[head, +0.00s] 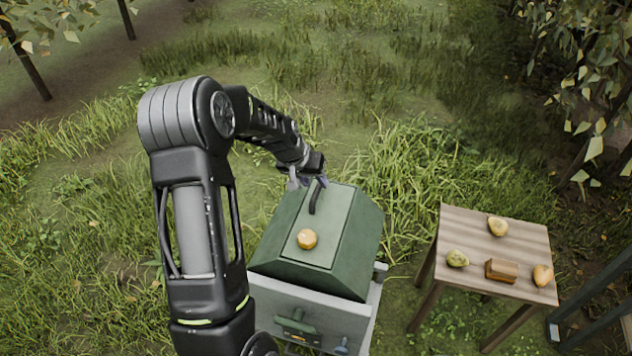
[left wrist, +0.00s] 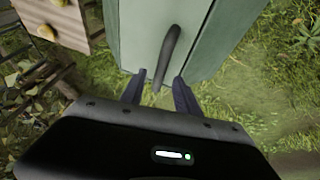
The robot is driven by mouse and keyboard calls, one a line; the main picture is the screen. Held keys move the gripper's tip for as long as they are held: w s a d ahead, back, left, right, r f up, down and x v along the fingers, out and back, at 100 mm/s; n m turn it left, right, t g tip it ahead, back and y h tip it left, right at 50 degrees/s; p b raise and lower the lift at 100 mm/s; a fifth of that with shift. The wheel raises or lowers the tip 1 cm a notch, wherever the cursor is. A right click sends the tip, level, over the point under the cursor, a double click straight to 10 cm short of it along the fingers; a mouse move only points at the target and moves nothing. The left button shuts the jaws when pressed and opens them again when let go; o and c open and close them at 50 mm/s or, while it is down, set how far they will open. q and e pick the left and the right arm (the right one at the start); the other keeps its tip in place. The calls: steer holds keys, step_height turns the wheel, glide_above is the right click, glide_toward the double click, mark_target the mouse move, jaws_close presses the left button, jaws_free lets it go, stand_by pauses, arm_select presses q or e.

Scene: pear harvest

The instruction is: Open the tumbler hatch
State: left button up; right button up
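The tumbler (head: 355,260) is a dark green box with sloped sides on a grey base. Its hatch (head: 325,225) is a green panel on top, lying flush and closed. A dark curved handle (head: 315,197) stands at the hatch's far end; it also shows in the left wrist view (left wrist: 170,50). My left gripper (head: 305,177) is at the far edge beside the handle. In the left wrist view its two fingers (left wrist: 159,92) are apart, with the handle's near end between them and no clear contact. My right gripper is not in view.
A round yellow thing (head: 307,239), knob or fruit, sits on the hatch's near part. A wooden table (head: 460,225) at the right bears several pears and a brown block (head: 501,270). Green levers (head: 296,325) show on the base's front. Grass surrounds everything; trees stand at the right.

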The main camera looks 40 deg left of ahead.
arm_select(q)
steer(key=shift+x, duration=1.15)
jaws_close()
stand_by(0.6)
